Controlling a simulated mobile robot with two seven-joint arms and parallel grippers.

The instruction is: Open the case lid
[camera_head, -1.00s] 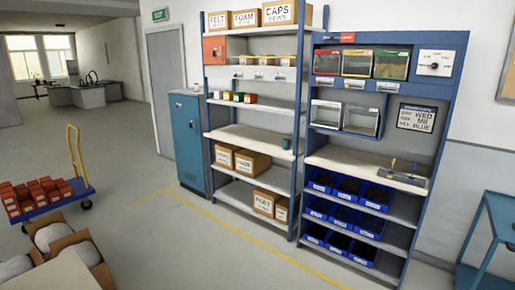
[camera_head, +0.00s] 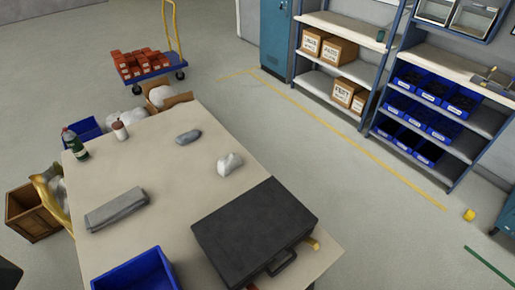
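The black case (camera_head: 256,232) lies flat with its lid shut near the right front corner of the beige table (camera_head: 165,195). Its handle (camera_head: 282,263) is on the side toward the bottom right of the picture. A yellow item shows beside the case at its right edge, partly hidden by it. Neither of my grippers is in view.
A blue bin (camera_head: 135,270), a grey folded cloth (camera_head: 116,208), a green bottle (camera_head: 75,144), a white bottle (camera_head: 120,130), a grey item (camera_head: 188,137) and a crumpled white item (camera_head: 230,164) stand on the table.

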